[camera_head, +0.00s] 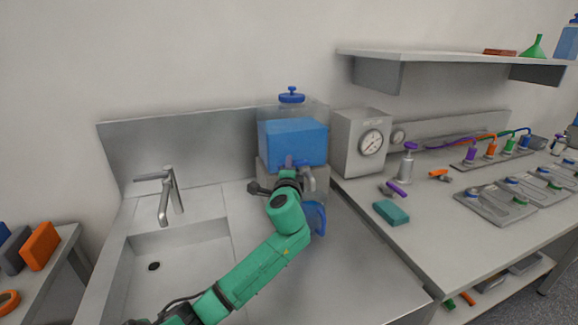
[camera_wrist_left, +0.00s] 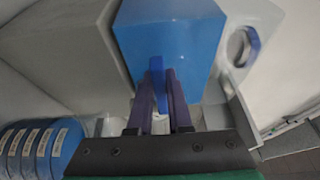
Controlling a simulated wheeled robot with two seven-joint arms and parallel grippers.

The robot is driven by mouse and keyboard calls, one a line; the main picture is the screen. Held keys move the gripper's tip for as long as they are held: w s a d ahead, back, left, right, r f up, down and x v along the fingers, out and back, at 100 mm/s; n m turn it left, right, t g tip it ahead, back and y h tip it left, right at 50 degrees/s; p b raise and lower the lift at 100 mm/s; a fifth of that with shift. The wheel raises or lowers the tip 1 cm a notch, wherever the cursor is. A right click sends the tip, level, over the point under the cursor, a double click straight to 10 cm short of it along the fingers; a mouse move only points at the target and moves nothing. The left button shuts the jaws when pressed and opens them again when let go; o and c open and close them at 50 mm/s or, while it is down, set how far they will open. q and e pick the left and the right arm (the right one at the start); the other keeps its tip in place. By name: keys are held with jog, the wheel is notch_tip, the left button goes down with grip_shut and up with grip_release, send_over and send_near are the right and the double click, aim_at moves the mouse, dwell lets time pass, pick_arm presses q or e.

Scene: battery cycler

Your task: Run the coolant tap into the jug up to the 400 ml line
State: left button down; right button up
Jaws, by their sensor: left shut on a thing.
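The clear coolant tank (camera_head: 292,142) holds blue liquid and has a blue cap; it stands on a grey block at the back of the counter. My left gripper (camera_head: 289,163) is at the tank's lower front, by the tap. In the left wrist view, its purple fingers (camera_wrist_left: 162,80) are shut on a thin blue piece (camera_wrist_left: 158,97), which looks like the tap lever, with the blue tank (camera_wrist_left: 168,35) behind. A blue object (camera_head: 316,218), which looks like the jug, stands below the tap, partly hidden by my arm. Its level and marks are not readable. My right gripper is not in view.
A sink (camera_head: 135,279) with a grey faucet (camera_head: 170,193) is at left. A grey box with a dial (camera_head: 371,143) stands right of the tank. A teal block (camera_head: 391,212) lies on the right bench. A shelf (camera_head: 450,58) hangs above.

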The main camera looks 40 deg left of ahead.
pick_arm(q)
jog(key=n+g+y, duration=0.1)
jog(key=d+n+g+y, duration=0.1)
jog(key=n+g+y+b, duration=0.1)
jog(key=shift+s+d+f+g, duration=0.1)
jog(key=shift+s+d+g, duration=0.05)
jog(key=shift+s+g, duration=0.15)
jog(key=c, duration=0.8)
grip_release()
jog(key=shift+c, duration=0.2)
jog(key=p+v, duration=0.2)
jog(key=v, duration=1.2)
jog(key=shift+d, duration=0.3)
jog(key=shift+s, duration=0.1)
